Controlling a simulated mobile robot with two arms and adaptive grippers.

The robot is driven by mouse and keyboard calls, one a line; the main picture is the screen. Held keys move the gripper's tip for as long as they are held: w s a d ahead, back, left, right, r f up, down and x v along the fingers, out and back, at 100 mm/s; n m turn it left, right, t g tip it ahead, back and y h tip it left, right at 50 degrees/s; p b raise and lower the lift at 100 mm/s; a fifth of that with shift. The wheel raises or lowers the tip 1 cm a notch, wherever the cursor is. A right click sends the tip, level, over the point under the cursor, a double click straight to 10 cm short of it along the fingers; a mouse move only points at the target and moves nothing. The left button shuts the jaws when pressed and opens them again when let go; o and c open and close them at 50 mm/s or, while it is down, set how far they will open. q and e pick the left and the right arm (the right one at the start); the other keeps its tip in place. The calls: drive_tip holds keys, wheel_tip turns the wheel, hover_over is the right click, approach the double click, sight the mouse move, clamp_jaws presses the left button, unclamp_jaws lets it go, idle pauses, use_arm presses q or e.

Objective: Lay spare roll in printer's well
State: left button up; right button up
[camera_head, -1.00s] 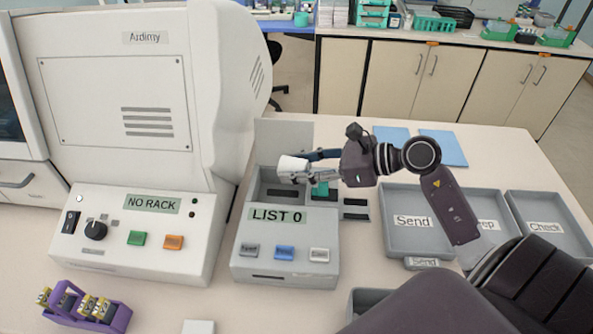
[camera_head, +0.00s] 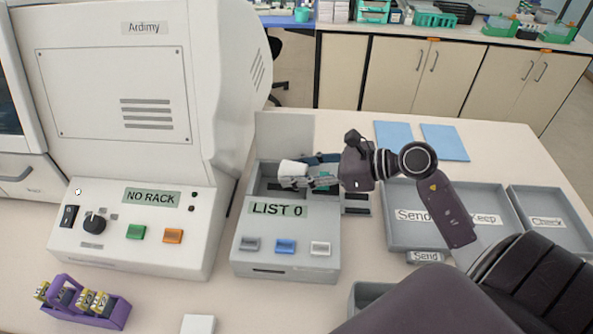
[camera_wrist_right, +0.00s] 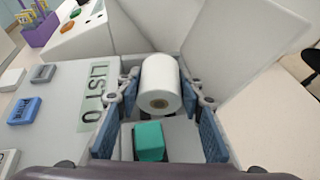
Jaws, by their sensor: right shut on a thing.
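The printer (camera_head: 285,262) is a grey box with a "LIST 0" display and three buttons, its lid (camera_head: 285,135) raised at the back. My right gripper (camera_head: 300,176) is shut on the white spare roll (camera_head: 292,169) and holds it at the open well (camera_head: 268,183). In the right wrist view the roll (camera_wrist_right: 161,85) lies between the two blue finger pads, its brown core facing the camera. Whether it touches the well floor cannot be told. A teal block (camera_wrist_right: 149,141) shows below the roll, near the gripper's palm. My left gripper is not in view.
The large white Ardimy machine (camera_head: 110,80) with a "NO RACK" panel stands left of the printer. Grey labelled trays (camera_head: 392,235) lie to the right, blue sheets (camera_head: 445,142) behind them. A purple rack (camera_head: 113,312) with vials stands front left.

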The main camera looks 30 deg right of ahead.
drive_tip(key=o, duration=1.2)
drive_tip(key=shift+r+p, duration=0.3)
drive_tip(key=shift+p, duration=0.1)
drive_tip(key=shift+d+r+p, duration=0.1)
drive_tip(key=shift+r+p, duration=0.3)
drive_tip(key=b+v, duration=0.1)
drive_tip(key=v, duration=0.2)
drive_tip(key=b+v, duration=0.1)
drive_tip(key=v, duration=0.2)
drive_tip(key=b+v, duration=0.1)
drive_tip(key=v, duration=0.3)
drive_tip(key=shift+s+d+f+b, duration=0.1)
drive_tip(key=shift+d+f+b, duration=0.1)
drive_tip(key=shift+b, duration=0.1)
drive_tip(key=shift+v, duration=0.9)
drive_tip(key=shift+a, duration=0.2)
